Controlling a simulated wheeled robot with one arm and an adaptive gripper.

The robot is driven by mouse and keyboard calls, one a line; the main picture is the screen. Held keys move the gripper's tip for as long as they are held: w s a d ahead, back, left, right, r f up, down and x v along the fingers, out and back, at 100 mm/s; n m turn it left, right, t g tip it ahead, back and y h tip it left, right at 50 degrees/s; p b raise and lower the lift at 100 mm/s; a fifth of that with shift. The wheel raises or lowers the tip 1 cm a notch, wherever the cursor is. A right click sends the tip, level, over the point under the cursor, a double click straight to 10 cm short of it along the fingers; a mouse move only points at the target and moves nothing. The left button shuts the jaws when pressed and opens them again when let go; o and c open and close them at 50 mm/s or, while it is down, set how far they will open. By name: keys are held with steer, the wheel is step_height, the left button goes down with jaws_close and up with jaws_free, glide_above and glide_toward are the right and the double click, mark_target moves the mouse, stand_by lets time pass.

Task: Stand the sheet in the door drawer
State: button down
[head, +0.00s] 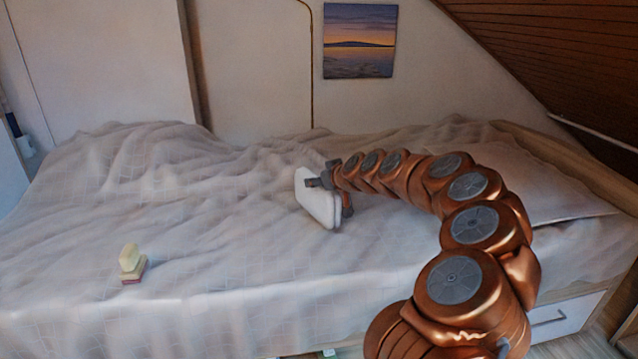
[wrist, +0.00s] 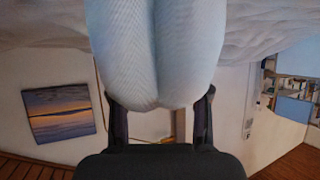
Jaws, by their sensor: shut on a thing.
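The sheet (head: 318,203) is a thick, white, folded bundle with rounded edges. My gripper (head: 328,182) is shut on it and holds it on edge over the middle of the bed. The head view does not settle whether its lower edge touches the cover. In the wrist view the sheet (wrist: 158,50) sits between the two dark fingers of my gripper (wrist: 160,98), its fold showing as two lobes. A white drawer front (head: 562,317) with a handle shows under the bed at the lower right. I cannot tell whether it is the door drawer.
The bed (head: 215,240) has a rumpled pale cover. A small cream-and-red item (head: 132,266) lies at its front left. Part of something white and green (head: 328,352) shows below the bed's front edge. A sunset picture (head: 360,41) hangs on the wall; the wooden ceiling slopes down at right.

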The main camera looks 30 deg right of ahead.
steer(key=shift+r, duration=0.1)
steer(key=c, duration=0.6)
jaws_free()
steer(key=shift+f, duration=0.2)
steer(key=shift+o, duration=0.2)
steer(key=shift+r, duration=0.1)
steer(key=shift+s+r, duration=0.1)
steer(key=shift+r, duration=0.1)
steer(key=p+v, duration=0.2)
steer(key=v, duration=0.9)
steer(key=shift+s+r, duration=0.15)
steer(key=shift+s, duration=0.2)
steer(key=shift+a, duration=0.15)
